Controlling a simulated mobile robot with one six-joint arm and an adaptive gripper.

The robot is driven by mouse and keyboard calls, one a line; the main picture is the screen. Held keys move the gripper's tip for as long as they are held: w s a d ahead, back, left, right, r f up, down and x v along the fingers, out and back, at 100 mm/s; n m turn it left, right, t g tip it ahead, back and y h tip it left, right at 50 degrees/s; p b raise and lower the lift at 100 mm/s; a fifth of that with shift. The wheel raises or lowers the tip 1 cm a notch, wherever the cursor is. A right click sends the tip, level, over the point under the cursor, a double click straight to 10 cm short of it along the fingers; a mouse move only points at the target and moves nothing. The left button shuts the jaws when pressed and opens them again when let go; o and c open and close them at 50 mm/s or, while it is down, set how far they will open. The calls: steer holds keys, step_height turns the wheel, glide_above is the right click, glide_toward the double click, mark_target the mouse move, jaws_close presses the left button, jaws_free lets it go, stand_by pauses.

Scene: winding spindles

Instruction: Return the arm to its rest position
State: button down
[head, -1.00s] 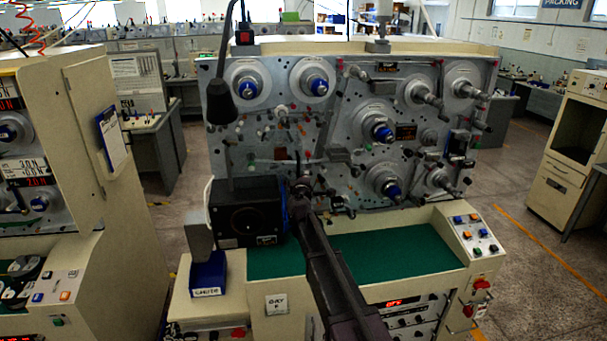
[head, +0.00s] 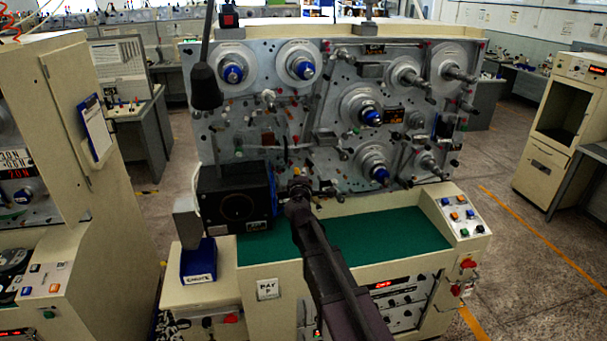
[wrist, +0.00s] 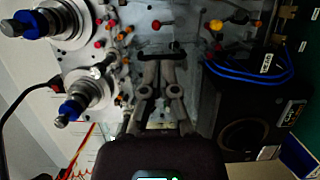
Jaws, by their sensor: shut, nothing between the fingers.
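My gripper (head: 298,184) is at the end of my dark arm, in front of the lower middle of the grey winding panel (head: 330,105) and above the green mat. In the wrist view my gripper (wrist: 163,58) has its two fingers together with nothing between them. Blue-capped spindles (head: 370,116) stand on the panel. Two of them show at the left of the wrist view, the lower with a blue collar (wrist: 72,108). The black box (head: 235,197) is just left of my gripper in the head view. I cannot tell the exact gap to the panel.
A green mat (head: 400,232) covers the bench below. A black lamp head (head: 206,86) hangs at the panel's left. A blue bin (head: 199,262) stands front left, and a button box (head: 461,216) at right. Another machine (head: 90,200) is close left. Floor at right is open.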

steer(key=s+d+f+m+g+h+b, duration=0.2)
steer(key=s+d+f+m+g+b, duration=0.2)
steer(key=s+d+f+m, duration=0.35)
steer(key=s+d+f+m+g+h+b, duration=0.2)
steer(key=s+d+f+m+g+b, duration=0.25)
steer(key=d+f, duration=0.5)
steer(key=s+a+f+m+g+y+b, duration=0.2)
steer(key=s+f+g+y+b, duration=0.1)
steer(key=s+f, duration=0.6)
steer(key=s+a+f+m+g+y+b, duration=0.2)
steer(key=s+f+g+b, duration=0.3)
steer(key=s+f, duration=0.4)
steer(key=s+g+y, duration=0.1)
steer(key=s, duration=0.1)
steer(key=shift+s+a+f+y, duration=0.15)
steer(key=shift+s+f+y, duration=0.1)
steer(key=shift+s+y, duration=0.1)
